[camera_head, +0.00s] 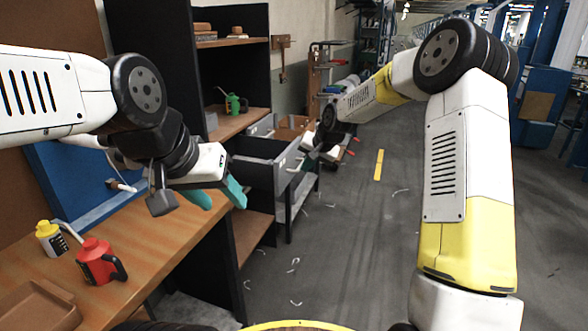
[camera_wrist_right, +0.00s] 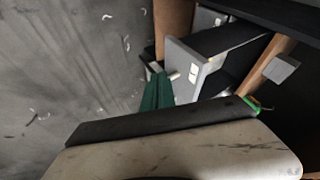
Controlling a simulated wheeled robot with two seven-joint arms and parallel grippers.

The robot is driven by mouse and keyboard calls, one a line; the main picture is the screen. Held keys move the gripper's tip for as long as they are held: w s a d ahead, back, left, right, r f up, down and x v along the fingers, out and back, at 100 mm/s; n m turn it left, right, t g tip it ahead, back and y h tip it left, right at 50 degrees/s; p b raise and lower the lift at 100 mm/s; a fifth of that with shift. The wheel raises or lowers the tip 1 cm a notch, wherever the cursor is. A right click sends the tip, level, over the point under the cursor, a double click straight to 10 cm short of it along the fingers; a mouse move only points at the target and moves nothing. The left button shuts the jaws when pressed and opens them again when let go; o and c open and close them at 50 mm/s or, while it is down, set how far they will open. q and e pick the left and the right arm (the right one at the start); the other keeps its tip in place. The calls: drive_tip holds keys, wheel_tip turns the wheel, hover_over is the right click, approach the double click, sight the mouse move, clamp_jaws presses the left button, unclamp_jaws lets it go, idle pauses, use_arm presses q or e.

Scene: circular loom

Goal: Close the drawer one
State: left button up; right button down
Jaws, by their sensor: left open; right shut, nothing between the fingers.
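A grey drawer (camera_head: 258,148) stands pulled out of the dark shelf unit in the middle of the head view. In the right wrist view a drawer's grey front (camera_wrist_right: 185,72) shows with a pale label and a small handle. I cannot read which drawer is number one. My right gripper (camera_head: 312,158) is at the drawer fronts, empty. Its green fingers (camera_wrist_right: 158,92) are together beside the drawer front in the wrist view; whether they touch it is unclear. My left gripper (camera_head: 220,194) is open and empty above the wooden bench, with teal fingers.
A wooden bench (camera_head: 165,235) holds a red can (camera_head: 97,262), a yellow-topped bottle (camera_head: 50,238) and a brown tray (camera_head: 38,306). A green watering can (camera_head: 236,103) stands on a shelf above the drawers. The grey floor (camera_head: 350,240) right of the drawers is open, with scattered scraps.

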approach(282, 181)
wheel_tip(282, 181, down, 4)
drive_tip(key=w, duration=0.2)
drive_tip(key=shift+w+a, duration=0.3)
drive_tip(key=shift+a, duration=0.45)
drive_tip(key=shift+a, duration=0.15)
